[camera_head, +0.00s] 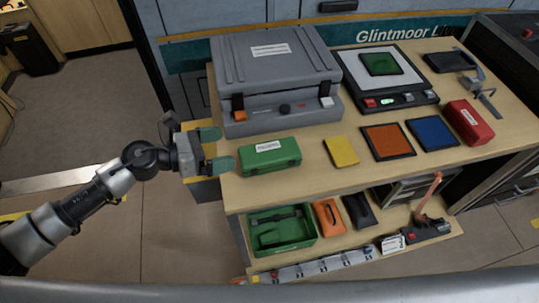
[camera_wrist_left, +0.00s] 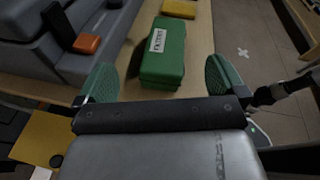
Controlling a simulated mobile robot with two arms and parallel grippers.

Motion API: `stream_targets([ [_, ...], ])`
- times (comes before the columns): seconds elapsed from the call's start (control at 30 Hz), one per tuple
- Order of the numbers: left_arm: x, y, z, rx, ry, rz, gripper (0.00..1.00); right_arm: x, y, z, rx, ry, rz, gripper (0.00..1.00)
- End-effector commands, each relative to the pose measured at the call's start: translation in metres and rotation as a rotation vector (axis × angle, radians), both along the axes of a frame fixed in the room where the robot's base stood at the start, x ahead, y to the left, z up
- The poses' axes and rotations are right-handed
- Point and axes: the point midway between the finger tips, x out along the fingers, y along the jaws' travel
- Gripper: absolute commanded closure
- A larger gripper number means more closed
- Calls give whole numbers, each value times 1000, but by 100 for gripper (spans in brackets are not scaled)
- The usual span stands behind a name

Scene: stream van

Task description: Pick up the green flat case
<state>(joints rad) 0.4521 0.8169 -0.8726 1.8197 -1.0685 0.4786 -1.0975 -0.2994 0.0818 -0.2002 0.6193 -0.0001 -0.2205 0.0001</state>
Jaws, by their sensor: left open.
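The green flat case (camera_head: 269,156), a long box with a white label, lies near the front left of the wooden worktop. It also shows in the left wrist view (camera_wrist_left: 164,58), ahead of my gripper. My left gripper (camera_head: 214,149) is open and empty at the worktop's left edge, just left of the case's near end. In the left wrist view the green fingertips (camera_wrist_left: 163,80) stand wide apart, one to each side of the case's line. My right gripper is not in view.
A big grey machine (camera_head: 283,80) stands close behind the case. A yellow pad (camera_head: 341,151), an orange pad (camera_head: 388,141), a blue pad (camera_head: 432,133) and a red case (camera_head: 469,122) lie to the right. A scale (camera_head: 343,64) holds a dark green square. A lower shelf holds a green tray (camera_head: 314,236).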

Motion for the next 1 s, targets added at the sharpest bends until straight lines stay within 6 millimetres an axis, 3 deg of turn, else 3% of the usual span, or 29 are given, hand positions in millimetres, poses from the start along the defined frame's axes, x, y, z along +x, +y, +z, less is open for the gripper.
stream_targets([
  [0.1,-3,16,-12,157,-86,-116,0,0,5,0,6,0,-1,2],
  [0.23,-4,16,-18,216,-117,-167,0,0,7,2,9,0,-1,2],
  [0.43,2,-13,-30,218,-117,-172,0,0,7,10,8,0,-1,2],
  [0.67,7,-30,-39,218,-115,-170,0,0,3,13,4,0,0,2],
  [1.0,18,-71,-56,216,-115,-169,0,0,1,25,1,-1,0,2],
])
